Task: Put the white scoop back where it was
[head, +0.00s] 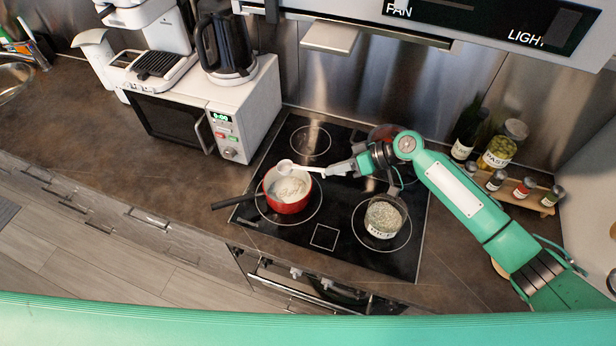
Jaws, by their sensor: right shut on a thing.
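The white scoop (287,167) is held by its handle in my right gripper (329,171), which is shut on it. The scoop's bowl points left and appears over the back rim of the red pot (290,205). The pot stands on the hob with its dark handle to the left and whitish contents inside. A round container labelled RICE (383,218), filled with pale grains, stands on the front right burner. It is to the right of the pot and below my right wrist in the picture. My left gripper is not in view.
The black hob (324,237) is set in a brown counter (75,120). A microwave (190,120) with a kettle (225,45) on top is at left. Bottles, a PASTA jar (499,150) and a spice rack (520,190) stand at right. The range hood (400,25) overhangs the back.

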